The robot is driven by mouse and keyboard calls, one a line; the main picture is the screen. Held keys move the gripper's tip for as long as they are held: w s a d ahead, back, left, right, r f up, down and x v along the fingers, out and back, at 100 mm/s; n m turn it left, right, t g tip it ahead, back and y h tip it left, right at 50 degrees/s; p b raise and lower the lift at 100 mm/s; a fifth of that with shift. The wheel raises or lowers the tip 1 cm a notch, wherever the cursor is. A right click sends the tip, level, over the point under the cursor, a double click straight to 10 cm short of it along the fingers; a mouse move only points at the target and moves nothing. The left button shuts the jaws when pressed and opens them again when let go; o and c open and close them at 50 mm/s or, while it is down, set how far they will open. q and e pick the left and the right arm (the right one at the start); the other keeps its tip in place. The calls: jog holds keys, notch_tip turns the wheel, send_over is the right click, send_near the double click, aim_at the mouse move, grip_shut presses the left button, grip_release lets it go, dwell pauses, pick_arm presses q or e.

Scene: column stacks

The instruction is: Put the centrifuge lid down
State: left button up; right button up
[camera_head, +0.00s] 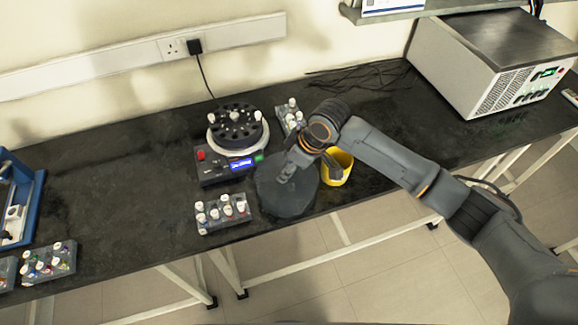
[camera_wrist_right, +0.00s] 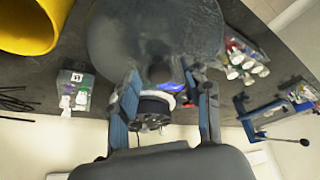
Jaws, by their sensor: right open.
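The centrifuge lid (camera_head: 287,199) is a dark, smoky round cover near the bench's front edge, right of the centrifuge. In the right wrist view the lid (camera_wrist_right: 150,28) fills the top middle, with its knob (camera_wrist_right: 159,72) between the fingers. My right gripper (camera_head: 290,170) is over the lid; in the wrist view its fingers (camera_wrist_right: 165,90) are spread apart, one on each side of the knob. Whether the lid rests fully on the bench is hard to tell. The centrifuge (camera_head: 237,128) is uncovered, with white-capped tubes in its black rotor. My left gripper is not in view.
A yellow container (camera_head: 340,168) stands just right of the lid. Tube racks stand in front of the centrifuge (camera_head: 223,216), behind the lid (camera_head: 290,115) and at the far left (camera_head: 48,265). A large grey box (camera_head: 490,65) is at the back right. Bare bench lies left of the centrifuge.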

jog(key=b+v, duration=0.1)
jog(key=v, duration=1)
jog(key=shift+d+r, duration=0.2)
jog(key=shift+r, duration=0.1)
jog(key=shift+s, duration=0.1)
